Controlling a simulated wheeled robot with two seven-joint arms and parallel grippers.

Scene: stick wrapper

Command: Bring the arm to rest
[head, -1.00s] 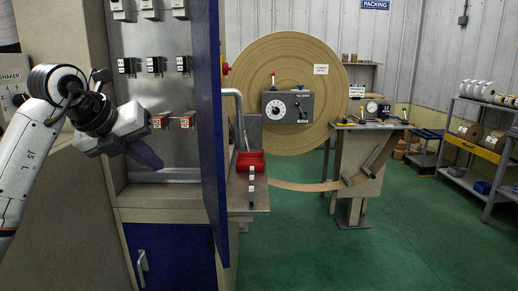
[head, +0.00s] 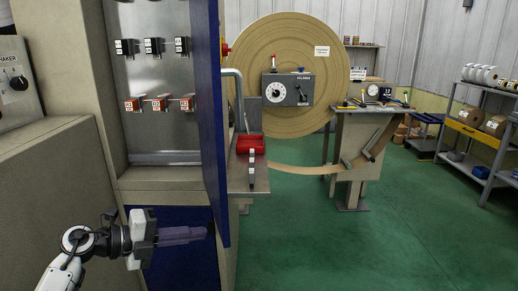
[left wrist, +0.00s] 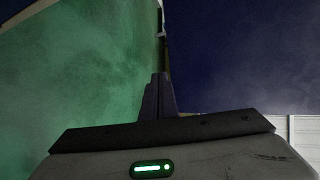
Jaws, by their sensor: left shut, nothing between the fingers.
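My left arm comes in at the lower left of the head view. My left gripper (head: 208,231) is low, in front of the blue lower door (head: 176,272) of the cabinet. Its dark fingers point right and are shut together with nothing between them. The left wrist view also shows the closed fingers (left wrist: 158,88), with green floor to one side and a dark blue surface to the other. Whether the fingertips touch the door cannot be told. My right gripper is not in view.
The open cabinet holds black switches (head: 153,46) and orange-marked breakers (head: 159,104). Its blue door (head: 208,130) stands open beside a bench with a red tray (head: 250,145). A large brown roll (head: 260,50) stands behind. Green floor (head: 300,240) is clear at right.

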